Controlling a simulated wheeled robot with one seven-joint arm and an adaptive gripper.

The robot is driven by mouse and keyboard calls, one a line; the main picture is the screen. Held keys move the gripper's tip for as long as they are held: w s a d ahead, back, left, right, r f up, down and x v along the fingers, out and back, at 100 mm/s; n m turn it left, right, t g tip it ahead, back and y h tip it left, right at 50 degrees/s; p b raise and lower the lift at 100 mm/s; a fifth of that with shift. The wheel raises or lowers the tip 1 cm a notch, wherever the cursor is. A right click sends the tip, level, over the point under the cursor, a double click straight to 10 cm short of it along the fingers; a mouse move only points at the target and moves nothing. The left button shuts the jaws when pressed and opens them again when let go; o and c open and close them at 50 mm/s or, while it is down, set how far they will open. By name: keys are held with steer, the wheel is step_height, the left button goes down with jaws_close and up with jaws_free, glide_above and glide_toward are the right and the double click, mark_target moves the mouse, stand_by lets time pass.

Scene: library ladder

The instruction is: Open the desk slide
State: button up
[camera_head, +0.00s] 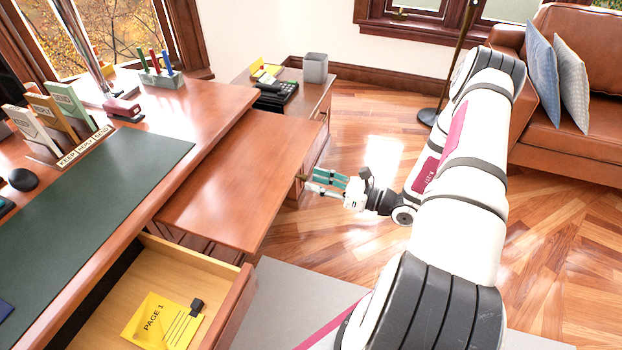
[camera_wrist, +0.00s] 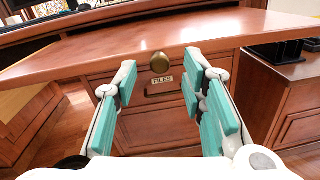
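The desk slide (camera_head: 235,175) is a flat reddish-brown board, pulled well out from under the desk top. In the wrist view, the slide (camera_wrist: 235,30) crosses the top of the picture, with a round brass knob (camera_wrist: 160,63) at its front edge. My gripper (camera_head: 325,184) has teal finger pads and is just off the slide's outer edge, by the knob. In the wrist view, my gripper (camera_wrist: 159,75) is open, and the knob appears between its two fingertips. Neither finger visibly touches the knob; the exact depth gap is unclear.
An open drawer (camera_head: 240,305) with a yellow page (camera_head: 165,322) juts out nearby. A drawer labelled FILES (camera_wrist: 162,80) is below the slide. A side cabinet (camera_head: 312,92) holds a phone (camera_head: 277,92). A leather sofa (camera_head: 560,140) stands at right. Wooden floor (camera_head: 330,235) is clear around my gripper.

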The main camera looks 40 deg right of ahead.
steer(key=v, duration=0.9)
steer(key=shift+s, duration=0.2)
steer(key=w+a+r+n+g+y, duration=0.2)
steer(key=a+r+n+g+y, duration=0.2)
steer(key=a+r+n+g, duration=0.5)
steer(key=s+a+r+n+g+h, duration=0.3)
steer(key=s+a+r+n+g, duration=0.15)
steer(key=a+r+n, duration=0.3)
steer(key=s+a+r+n+g+h, duration=0.2)
steer(key=s+a+r+n+g, duration=0.2)
steer(key=s+a+r+n, duration=0.4)
steer(key=s+d+r+n+t+h, duration=0.1)
steer(key=s+r+n+t+h, duration=0.15)
steer(key=s+h, duration=0.2)
steer(key=s+d+r+n+t+h, duration=0.1)
steer(key=s+r+n+h, duration=0.2)
steer(key=s+n+h, duration=0.15)
step_height(320, 180, up, 15)
steer(key=t+p, duration=0.3)
steer(key=p, duration=1)
steer(key=shift+s+d+r+p, duration=0.2)
steer(key=shift+s+p, duration=0.15)
steer(key=shift+s, duration=0.1)
